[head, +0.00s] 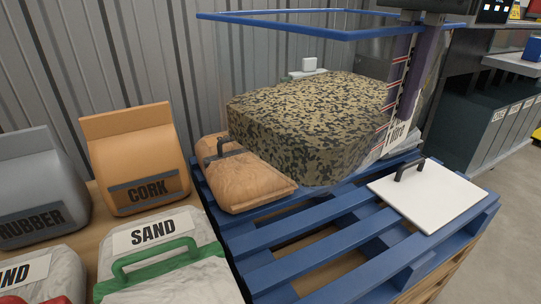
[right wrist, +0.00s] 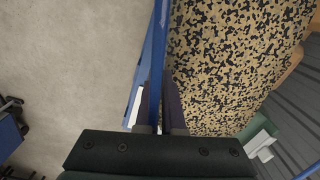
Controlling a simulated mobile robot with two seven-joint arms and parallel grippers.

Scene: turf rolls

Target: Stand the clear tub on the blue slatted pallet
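My right gripper (head: 412,75) is at the tub's right side. In the right wrist view, its two fingers (right wrist: 160,112) lie on either side of the blue rim (right wrist: 159,50) and close on it. My left gripper is not in view.
A tan bag (head: 255,188) with a dark handle lies at the pallet's left, close against the tub. A white board with a black handle (head: 430,200) lies on the pallet's right. Cork (head: 135,160), rubber (head: 40,180) and sand (head: 165,250) bags stand left. Front slats are bare.

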